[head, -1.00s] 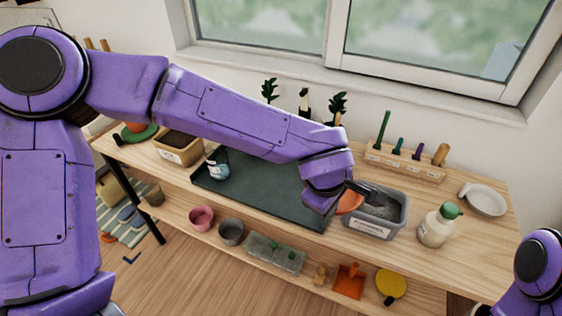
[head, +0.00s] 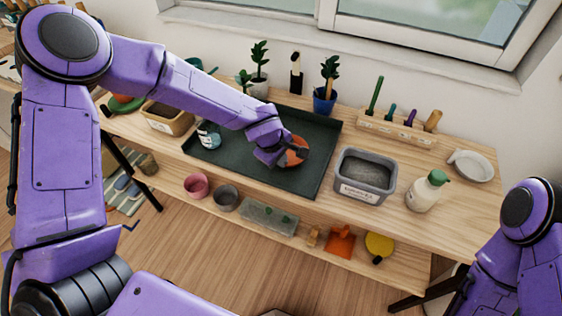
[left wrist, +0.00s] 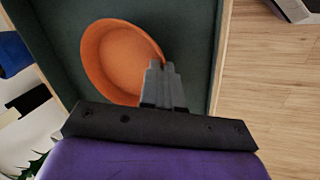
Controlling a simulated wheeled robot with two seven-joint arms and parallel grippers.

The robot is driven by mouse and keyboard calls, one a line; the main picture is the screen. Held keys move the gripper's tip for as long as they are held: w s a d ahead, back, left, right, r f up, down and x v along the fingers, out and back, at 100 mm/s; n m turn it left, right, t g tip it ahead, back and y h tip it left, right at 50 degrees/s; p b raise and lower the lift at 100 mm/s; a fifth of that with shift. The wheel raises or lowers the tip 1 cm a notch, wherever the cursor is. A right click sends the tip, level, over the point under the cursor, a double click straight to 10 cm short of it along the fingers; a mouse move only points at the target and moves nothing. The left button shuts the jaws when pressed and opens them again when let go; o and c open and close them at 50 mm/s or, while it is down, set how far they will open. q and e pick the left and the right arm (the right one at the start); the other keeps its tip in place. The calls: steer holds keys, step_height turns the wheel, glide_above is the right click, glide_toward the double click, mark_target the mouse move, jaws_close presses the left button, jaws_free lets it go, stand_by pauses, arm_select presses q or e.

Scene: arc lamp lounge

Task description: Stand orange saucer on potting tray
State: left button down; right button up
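The orange saucer (head: 296,153) is over the right part of the dark green potting tray (head: 300,182), open side up. My left gripper (head: 299,150) is shut on its rim. The left wrist view shows the closed fingers (left wrist: 160,78) pinching the edge of the saucer (left wrist: 115,60), with the tray floor (left wrist: 190,35) behind it. I cannot tell whether the saucer touches the tray floor or hangs just above it. My right gripper is out of view; only part of that arm shows at the lower right.
A blue-and-white labelled pot (head: 208,135) stands in the tray's left part. Plants (head: 326,95) and a tool rack (head: 395,130) line the back.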

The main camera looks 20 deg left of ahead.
arm_select(q)
steer(key=shift+x, duration=0.95)
steer(key=shift+s+f, duration=0.1)
steer(key=shift+s, duration=0.15)
steer(key=c, duration=1.3)
jaws_free()
steer(key=shift+c, duration=0.2)
steer(key=p+v, duration=0.1)
steer(key=v, duration=1.1)
steer(key=s+a+f+m+g+y, duration=0.1)
steer(key=s+a+f+y, duration=0.25)
steer(key=s+f, duration=0.4)
steer(key=s+a+f+m+y, duration=0.1)
steer(key=s+a+f+y, duration=0.3)
steer(key=f, duration=0.6)
steer(key=s+a+f+m+h, duration=0.1)
steer(key=s+f+m, duration=0.1)
steer(key=s+f, duration=0.2)
steer(key=s+a+f+m+h, duration=0.2)
steer(key=s+f, duration=0.3)
steer(key=s, duration=0.6)
steer(key=shift+s+f+m+t, duration=0.2)
steer(key=shift+f+m+t, duration=0.1)
steer(key=shift+m, duration=0.3)
